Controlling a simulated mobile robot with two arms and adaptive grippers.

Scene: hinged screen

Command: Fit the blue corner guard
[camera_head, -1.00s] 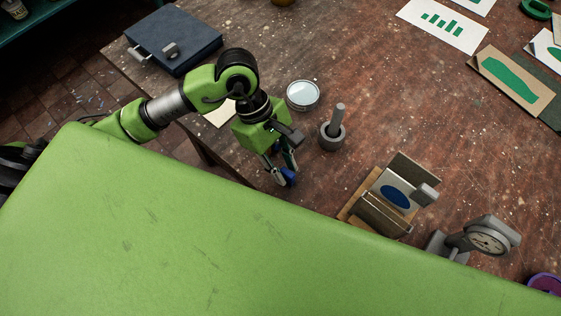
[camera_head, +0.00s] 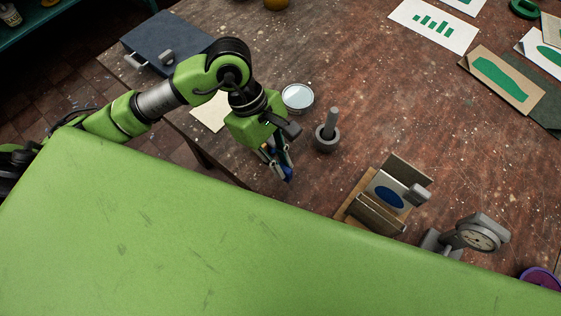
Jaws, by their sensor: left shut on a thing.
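My left gripper (camera_head: 276,161) hangs over the front left part of the table, pointing down. It is shut on a small blue piece, the blue corner guard (camera_head: 287,174), which shows between and below its fingertips; the fingers hide much of it. The hinged screen (camera_head: 384,193) stands on a wooden base to the right, with upright panels, a blue oval on a white face and a grey block at its right side. The gripper is left of the screen and apart from it. My right gripper is not in view.
A grey mortar with pestle (camera_head: 326,138) stands between gripper and screen, farther back. A round glass-topped tin (camera_head: 298,97) lies behind the gripper. A dial gauge (camera_head: 477,236) stands right of the screen. A dark blue case (camera_head: 165,45) lies at back left. Stencils and sheets lie at back right.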

